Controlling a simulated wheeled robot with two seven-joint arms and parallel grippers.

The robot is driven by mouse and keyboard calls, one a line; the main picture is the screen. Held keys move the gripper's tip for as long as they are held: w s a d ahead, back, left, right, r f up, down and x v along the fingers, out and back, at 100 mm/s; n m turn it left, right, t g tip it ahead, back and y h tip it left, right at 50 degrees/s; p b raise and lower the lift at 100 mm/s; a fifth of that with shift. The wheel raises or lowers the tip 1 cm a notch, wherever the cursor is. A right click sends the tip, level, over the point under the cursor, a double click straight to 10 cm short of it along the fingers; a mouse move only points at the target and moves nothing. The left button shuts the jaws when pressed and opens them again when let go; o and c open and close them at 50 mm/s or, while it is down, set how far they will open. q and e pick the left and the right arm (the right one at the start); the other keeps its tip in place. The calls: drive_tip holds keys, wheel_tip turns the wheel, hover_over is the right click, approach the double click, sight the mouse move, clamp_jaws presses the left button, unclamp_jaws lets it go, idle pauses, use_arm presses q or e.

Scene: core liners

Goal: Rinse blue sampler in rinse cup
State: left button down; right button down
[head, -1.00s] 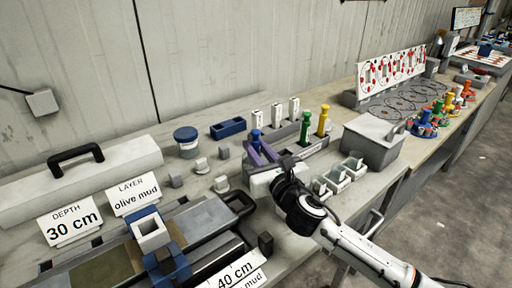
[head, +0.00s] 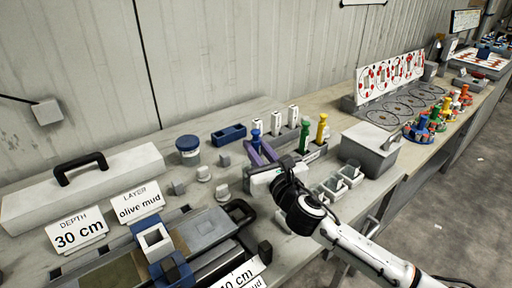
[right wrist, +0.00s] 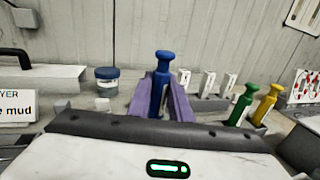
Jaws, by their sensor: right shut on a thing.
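The blue sampler (head: 256,128) stands upright between the purple fingers of my right gripper (head: 262,150), which is shut on it. In the right wrist view the blue sampler (right wrist: 163,75) shows its knob and shaft between the fingers (right wrist: 162,98); its lower end is hidden. A round grey cup with a blue top (head: 188,150), which looks like the rinse cup, stands left of my gripper and apart from it. It also shows in the right wrist view (right wrist: 107,82). Its label is too small to read. My left gripper is not in view.
A green sampler (head: 304,137) and a yellow one (head: 321,131) stand in a grey rack right of my gripper. A blue tray (head: 229,135) lies behind, between cup and rack. Small grey blocks (head: 203,173) stand before the cup. A grey lidded box (head: 370,147) is at right.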

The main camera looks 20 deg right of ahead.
sight(256, 131)
drive_tip(key=shift+r+p, duration=0.45)
drive_tip(key=shift+r, duration=2.95)
